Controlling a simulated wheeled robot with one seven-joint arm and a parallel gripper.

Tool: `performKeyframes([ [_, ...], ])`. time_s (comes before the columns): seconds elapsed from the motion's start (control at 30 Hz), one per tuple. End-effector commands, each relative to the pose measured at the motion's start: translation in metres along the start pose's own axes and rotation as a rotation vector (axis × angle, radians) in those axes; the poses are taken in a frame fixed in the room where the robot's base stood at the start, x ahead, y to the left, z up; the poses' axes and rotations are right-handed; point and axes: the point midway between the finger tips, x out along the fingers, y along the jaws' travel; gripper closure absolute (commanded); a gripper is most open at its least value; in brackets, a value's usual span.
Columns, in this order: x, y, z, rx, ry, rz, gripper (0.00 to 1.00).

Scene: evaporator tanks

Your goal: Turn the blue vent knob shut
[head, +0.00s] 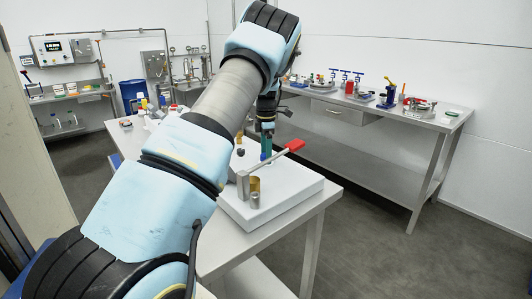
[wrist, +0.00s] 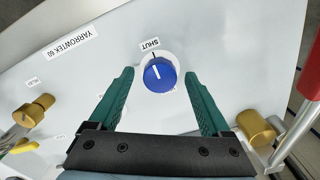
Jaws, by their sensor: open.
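The blue vent knob (wrist: 160,75) sits on the pale top plate (wrist: 105,68) in the wrist view. My gripper (wrist: 161,76) is open. Its green fingers stand on either side of the knob with a gap on each side, and I cannot tell their height above the plate. In the head view my gripper (head: 267,142) is over the white unit on the near table, largely behind my arm, with a bit of blue below the fingers.
Brass fittings stand left (wrist: 34,110) and right (wrist: 256,128) of my fingers. A red lever (head: 288,148) rises beside my gripper, with a steel bracket. A long steel bench (head: 400,115) with equipment stands behind.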

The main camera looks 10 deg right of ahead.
Motion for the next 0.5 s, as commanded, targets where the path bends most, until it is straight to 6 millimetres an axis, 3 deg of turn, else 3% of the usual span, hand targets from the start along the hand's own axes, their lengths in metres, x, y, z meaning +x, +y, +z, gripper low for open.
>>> performKeyframes([
  [0.17,-0.016,0.001,0.001,0.001,-0.002,0.004,0.18],
  [0.5,-0.081,0.001,0.0,0.0,-0.002,0.005,0.18],
])
